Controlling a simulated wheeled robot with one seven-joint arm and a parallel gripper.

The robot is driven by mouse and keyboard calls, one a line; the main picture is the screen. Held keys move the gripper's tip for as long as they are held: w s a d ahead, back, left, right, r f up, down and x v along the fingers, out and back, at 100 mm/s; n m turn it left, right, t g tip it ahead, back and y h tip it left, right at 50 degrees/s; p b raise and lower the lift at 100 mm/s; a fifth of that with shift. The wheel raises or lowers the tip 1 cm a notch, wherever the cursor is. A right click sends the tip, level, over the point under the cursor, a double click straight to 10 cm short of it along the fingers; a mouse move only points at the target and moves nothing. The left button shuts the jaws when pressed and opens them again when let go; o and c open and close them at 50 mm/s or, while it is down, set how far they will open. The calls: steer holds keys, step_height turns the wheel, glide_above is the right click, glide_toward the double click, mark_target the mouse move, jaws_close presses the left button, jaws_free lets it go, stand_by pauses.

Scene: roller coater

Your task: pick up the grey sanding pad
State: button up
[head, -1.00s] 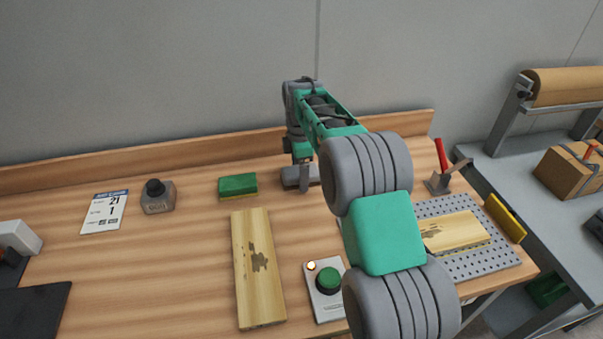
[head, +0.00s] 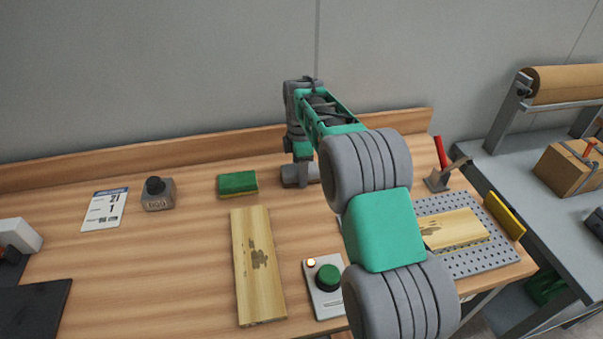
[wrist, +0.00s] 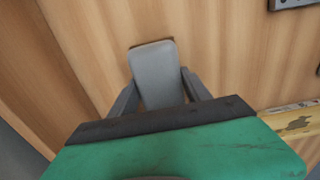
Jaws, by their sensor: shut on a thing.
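The grey sanding pad (wrist: 155,72) is a rounded grey block between the two fingers of my gripper (wrist: 160,88) in the wrist view. My gripper is shut on it, with the pad's far end sticking out past the fingertips. In the head view the pad (head: 292,175) shows low at the back of the wooden bench, under my gripper (head: 303,172). My arm hides its right part. I cannot tell whether the pad touches the bench top.
A green and yellow sponge (head: 238,184) lies just left of the pad. A stained board (head: 257,265) and a green-button box (head: 325,290) lie in front. The bench's back ledge (head: 215,148) is close behind. A perforated plate (head: 478,258) is at the right.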

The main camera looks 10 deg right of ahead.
steer(key=shift+c, duration=1)
steer(key=shift+r, duration=0.2)
steer(key=shift+r, duration=0.3)
step_height(320, 180, up, 3)
steer(key=shift+s+f, duration=0.1)
steer(key=shift+f, duration=0.1)
steer(key=s+r+b, duration=0.1)
steer(key=s+r, duration=0.2)
steer(key=s, duration=0.1)
steer(key=s+r+b, duration=0.1)
steer(key=s+r, duration=0.2)
steer(key=s, duration=0.2)
steer(key=s+r+b, duration=0.1)
steer(key=s+r, duration=0.2)
steer(key=s, duration=0.1)
steer(key=shift+s+a+r+b, duration=0.1)
steer(key=shift+s+r+b, duration=0.15)
steer(key=shift+s+b, duration=0.15)
